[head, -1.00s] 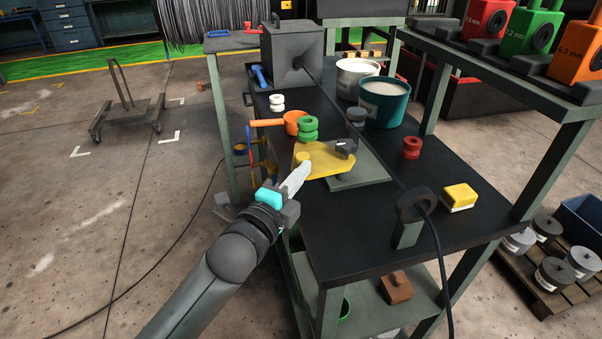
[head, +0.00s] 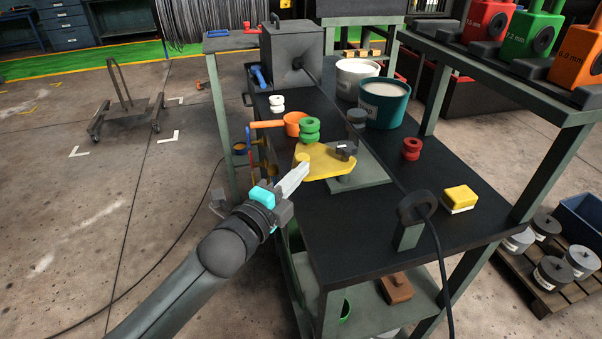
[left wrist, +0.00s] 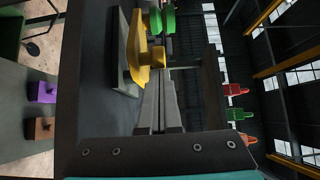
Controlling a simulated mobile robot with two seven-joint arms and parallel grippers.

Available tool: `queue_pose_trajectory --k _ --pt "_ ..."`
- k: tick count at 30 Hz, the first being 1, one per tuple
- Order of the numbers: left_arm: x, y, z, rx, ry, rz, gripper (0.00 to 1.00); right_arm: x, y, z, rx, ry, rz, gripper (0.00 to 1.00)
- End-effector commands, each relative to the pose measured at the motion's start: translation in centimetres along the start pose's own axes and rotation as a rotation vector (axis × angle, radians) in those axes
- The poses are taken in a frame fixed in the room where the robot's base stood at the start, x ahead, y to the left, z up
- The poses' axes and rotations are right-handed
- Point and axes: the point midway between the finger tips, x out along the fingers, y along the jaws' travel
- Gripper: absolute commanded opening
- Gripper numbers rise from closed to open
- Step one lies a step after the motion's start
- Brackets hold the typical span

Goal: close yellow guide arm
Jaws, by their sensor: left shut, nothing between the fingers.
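The yellow guide arm (head: 332,162) is a flat plate on a grey-green base plate (head: 362,180) on the dark bench, with a small dark block on its right end. My left gripper (head: 303,168) is shut and empty, its fingertips at the left front edge of the guide arm. In the left wrist view the shut fingers (left wrist: 158,105) point at the yellow guide arm (left wrist: 138,50) and its knob (left wrist: 156,57). Whether they touch it I cannot tell. My right gripper is out of view.
Green rollers (head: 309,130) and an orange ladle-like cup (head: 294,121) stand just behind the guide arm. A dark cable runs past it to a ring guide (head: 416,205). A yellow block (head: 460,197) and red spool (head: 411,148) are to the right. The front bench top is clear.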

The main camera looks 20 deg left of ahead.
Motion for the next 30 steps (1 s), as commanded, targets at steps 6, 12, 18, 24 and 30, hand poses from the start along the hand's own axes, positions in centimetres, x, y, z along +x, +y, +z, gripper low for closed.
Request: queue_pose_trajectory --k 6,12,18,24,30 --pt "0.1 -0.1 0.3 0.005 0.047 0.001 0.00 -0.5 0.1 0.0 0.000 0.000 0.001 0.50" --pt "0.4 -0.1 0.7 0.000 0.046 0.000 0.00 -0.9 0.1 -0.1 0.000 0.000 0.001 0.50" --pt "0.7 -0.1 1.4 0.006 0.055 0.001 0.00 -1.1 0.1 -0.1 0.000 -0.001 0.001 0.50" --pt "1.2 -0.1 2.2 0.011 0.196 0.001 0.00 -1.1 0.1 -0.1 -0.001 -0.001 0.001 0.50" --pt "1.7 -0.1 2.8 0.006 0.312 0.000 0.00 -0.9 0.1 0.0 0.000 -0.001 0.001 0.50"
